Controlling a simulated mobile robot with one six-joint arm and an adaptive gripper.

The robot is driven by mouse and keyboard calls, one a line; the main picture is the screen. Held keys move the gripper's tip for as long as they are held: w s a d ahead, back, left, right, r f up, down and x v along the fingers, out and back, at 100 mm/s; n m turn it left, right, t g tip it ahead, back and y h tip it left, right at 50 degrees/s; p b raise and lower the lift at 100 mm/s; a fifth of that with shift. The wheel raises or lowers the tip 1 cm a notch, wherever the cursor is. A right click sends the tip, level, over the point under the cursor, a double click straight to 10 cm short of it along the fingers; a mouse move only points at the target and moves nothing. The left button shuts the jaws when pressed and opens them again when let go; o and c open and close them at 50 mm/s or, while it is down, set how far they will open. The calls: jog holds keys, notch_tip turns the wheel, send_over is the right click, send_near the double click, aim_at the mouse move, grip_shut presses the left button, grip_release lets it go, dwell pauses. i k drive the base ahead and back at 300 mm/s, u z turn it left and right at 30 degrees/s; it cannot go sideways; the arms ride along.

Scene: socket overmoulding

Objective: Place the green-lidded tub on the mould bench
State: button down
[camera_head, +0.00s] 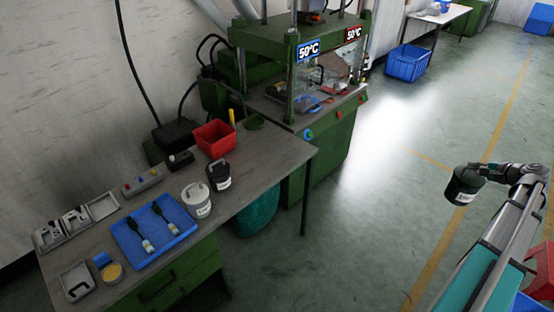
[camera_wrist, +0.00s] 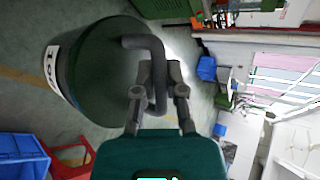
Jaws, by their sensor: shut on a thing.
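The green-lidded tub (camera_head: 463,186) is a dark green tub with a white label, held in the air at the right of the head view, over the floor. My gripper (camera_head: 480,168) is shut on its handle. In the wrist view the tub's green lid (camera_wrist: 105,70) fills the upper left, and my gripper (camera_wrist: 158,92) grips the grey curved handle (camera_wrist: 150,42). The mould bench (camera_head: 262,153) is the grey-topped table at the left of the head view, well apart from the tub.
Open floor lies between the bench and my arm.

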aim_at(239, 159)
jog(key=u, duration=1.25)
jog(key=i, duration=1)
jog(key=u, duration=0.05)
